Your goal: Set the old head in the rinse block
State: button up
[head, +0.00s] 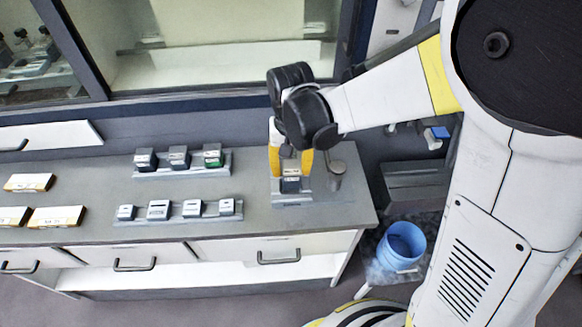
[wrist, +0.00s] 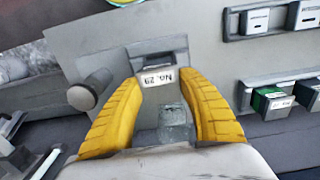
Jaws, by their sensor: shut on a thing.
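My gripper (head: 291,170) points down at the right end of the bench, with its yellow fingers shut on a small dark head with a white label (head: 290,186). In the wrist view the head (wrist: 158,74) shows between the fingertips of my gripper (wrist: 160,86). The head is right at a grey block (head: 291,201), which I take to be the rinse block. I cannot tell whether the head rests fully in it, since the fingers hide part of the contact.
A grey cylinder (head: 336,174) stands close to the right of the block. A back rack (head: 182,171) and a front rack (head: 178,217) hold several heads, one green. Yellow-edged boxes (head: 56,216) lie at left. A blue bucket (head: 402,244) stands below the bench's right end.

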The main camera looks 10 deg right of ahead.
jog(key=shift+f+b, duration=1.25)
jog(key=shift+f, duration=0.1)
dwell(0.6)
jog(key=o, duration=1.4)
jog(key=shift+c, duration=0.2)
notch_tip(320, 180, up, 12)
jog(key=s+d+t+b, duration=0.2)
jog(key=s+d+t, duration=0.5)
jog(key=s+d, duration=0.3)
jog(key=d, duration=0.3)
jog(key=shift+s+d+f, duration=0.2)
jog(key=shift+s, duration=0.15)
